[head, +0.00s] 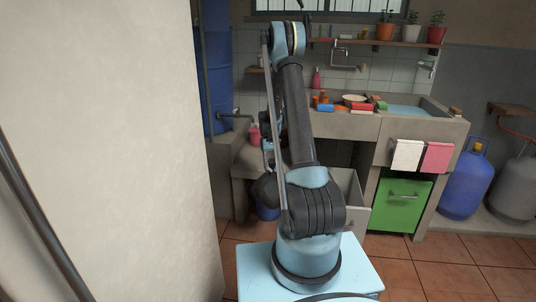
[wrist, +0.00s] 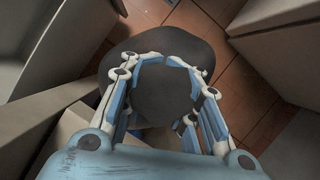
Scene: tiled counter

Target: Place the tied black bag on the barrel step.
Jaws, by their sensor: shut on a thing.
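The black bag (wrist: 162,95) fills the middle of the wrist view, a dark rounded shape between the fingers. My gripper (wrist: 167,62) is shut on it from above. In the head view the black bag (head: 264,190) hangs beside my arm's lower links, which hide part of it. My gripper (head: 268,152) shows only partly there, behind the arm. The barrel step (head: 222,170) is the grey concrete ledge below the blue barrel (head: 216,80), left of the bag. The bag's knot cannot be made out.
An open drawer (head: 350,200) is right of my arm, under the sink counter (head: 345,122). A pale wall (head: 120,150) closes the left side. Tiled floor (wrist: 247,85) shows beyond the bag.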

